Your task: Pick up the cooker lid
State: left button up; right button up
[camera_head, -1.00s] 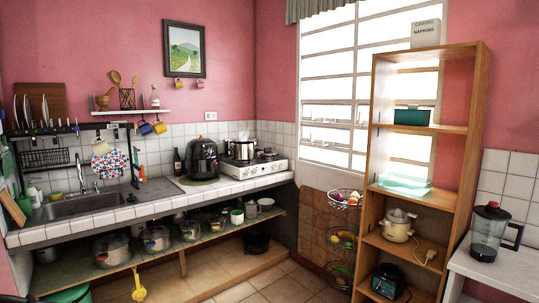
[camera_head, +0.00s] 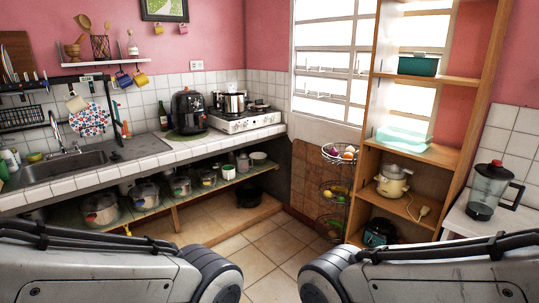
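Several things could carry the cooker lid, and I cannot tell which one is meant. A cream cooker with a pale lid (camera_head: 393,178) stands on the tall wooden shelf at the right. A dark teal cooker (camera_head: 379,232) stands below it, partly hidden by my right arm. A steel pot with its lid on (camera_head: 233,103) stands on the stove. Several lidded steel pots, such as this one (camera_head: 146,195), stand on the open shelf under the counter. Two of my arm links show at the bottom left and right; neither gripper is in view.
The tiled counter (camera_head: 110,178) with the sink runs along the left. A black air fryer (camera_head: 188,112) stands beside the stove. A wire basket stand (camera_head: 340,154) is left of the tall shelf. A blender (camera_head: 488,190) stands on the right counter. The tiled floor (camera_head: 266,240) is open.

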aim_at(258, 103)
jog(key=z, duration=0.2)
jog(key=i, duration=2.45)
jog(key=u, duration=0.3)
jog(key=i, duration=2.45)
jog(key=u, duration=0.4)
